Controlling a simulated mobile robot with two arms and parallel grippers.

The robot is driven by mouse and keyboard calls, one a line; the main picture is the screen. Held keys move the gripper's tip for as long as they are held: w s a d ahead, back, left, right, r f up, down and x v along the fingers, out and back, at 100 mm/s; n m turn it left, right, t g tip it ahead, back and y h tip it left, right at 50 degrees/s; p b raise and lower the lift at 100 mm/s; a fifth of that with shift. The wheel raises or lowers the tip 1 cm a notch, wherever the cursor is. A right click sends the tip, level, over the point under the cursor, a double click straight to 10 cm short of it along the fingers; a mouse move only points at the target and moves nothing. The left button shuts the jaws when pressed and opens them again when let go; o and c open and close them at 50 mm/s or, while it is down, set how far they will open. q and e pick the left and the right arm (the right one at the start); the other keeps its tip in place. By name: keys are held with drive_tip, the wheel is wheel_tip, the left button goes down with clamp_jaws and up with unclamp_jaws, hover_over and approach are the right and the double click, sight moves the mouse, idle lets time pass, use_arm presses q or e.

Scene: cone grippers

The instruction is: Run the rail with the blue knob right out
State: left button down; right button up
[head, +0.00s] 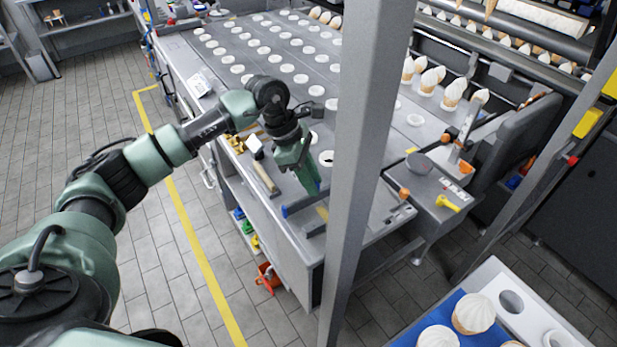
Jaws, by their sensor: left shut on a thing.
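The blue knob (285,211) shows at the left end of a thin rail (301,204) on the front part of the grey machine top. My left gripper (316,188) reaches down from above, to the right of the knob. Its fingers are shut on the rail, with blue showing at the tips; the exact contact is small and partly hidden by the fingers. The rail's right part is hidden behind the gripper and the grey post. My right gripper is not in view.
A grey upright post (362,150) stands close to the gripper's right. An orange knob (405,193) and a yellow knob (447,203) show beyond it. A wooden-handled tool (266,178) lies left of the gripper. A tray with cones (490,275) is at bottom right.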

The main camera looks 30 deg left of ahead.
use_arm(q)
drive_tip(key=c, duration=1.2)
unclamp_jaws()
drive_tip(key=shift+d, duration=0.1)
drive_tip(key=shift+r, duration=0.1)
drive_tip(key=shift+a+r, duration=0.3)
drive_tip(key=b+v, duration=0.2)
drive_tip(key=v, duration=0.5)
drive_tip(key=shift+d, duration=0.15)
drive_tip(key=shift+s, duration=0.1)
